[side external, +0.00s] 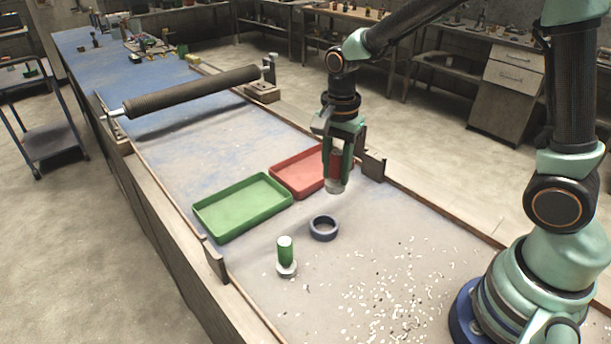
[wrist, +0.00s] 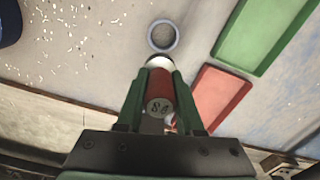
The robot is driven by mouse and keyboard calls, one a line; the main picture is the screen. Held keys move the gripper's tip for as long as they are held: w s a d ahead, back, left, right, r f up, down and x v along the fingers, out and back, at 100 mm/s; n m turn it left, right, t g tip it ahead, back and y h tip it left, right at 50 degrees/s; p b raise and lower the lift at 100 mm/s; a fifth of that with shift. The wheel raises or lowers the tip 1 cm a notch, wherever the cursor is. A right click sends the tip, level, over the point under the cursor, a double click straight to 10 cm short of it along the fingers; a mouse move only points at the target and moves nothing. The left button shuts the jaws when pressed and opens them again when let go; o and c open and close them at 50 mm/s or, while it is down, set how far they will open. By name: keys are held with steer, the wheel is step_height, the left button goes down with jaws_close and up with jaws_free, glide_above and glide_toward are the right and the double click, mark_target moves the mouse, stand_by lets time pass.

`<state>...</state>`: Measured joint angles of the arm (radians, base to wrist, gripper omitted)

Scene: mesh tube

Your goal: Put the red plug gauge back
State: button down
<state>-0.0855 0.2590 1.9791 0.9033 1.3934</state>
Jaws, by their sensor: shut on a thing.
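The red plug gauge (side external: 336,165) has a red handle and a pale metal end pointing down. My gripper (side external: 343,153) is shut on its red handle and holds it upright above the table. In the wrist view the red plug gauge (wrist: 158,92) sits between the two green fingers of my gripper (wrist: 160,95), with a marking on its top. A dark blue ring (side external: 324,228) lies empty on the table, below and a little left of the gauge. It also shows in the wrist view (wrist: 151,37). The red tray (side external: 290,178) is behind and left of the gauge, partly hidden by it.
A green plug gauge (side external: 285,250) stands upright on a pale round base at the front. A green tray (side external: 240,225) lies beside the red tray. Small white chips (side external: 390,290) are scattered on the right. A dark mesh roller (side external: 190,92) spans the table farther back.

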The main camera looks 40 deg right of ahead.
steer(key=s+d+r, duration=0.2)
steer(key=d+r, duration=0.7)
steer(key=d, duration=0.1)
steer(key=f, duration=1.9)
steer(key=shift+s+a, duration=0.15)
steer(key=shift+a, duration=0.1)
steer(key=shift+f, duration=0.15)
steer(key=c, duration=0.5)
jaws_free()
steer(key=shift+c, duration=0.2)
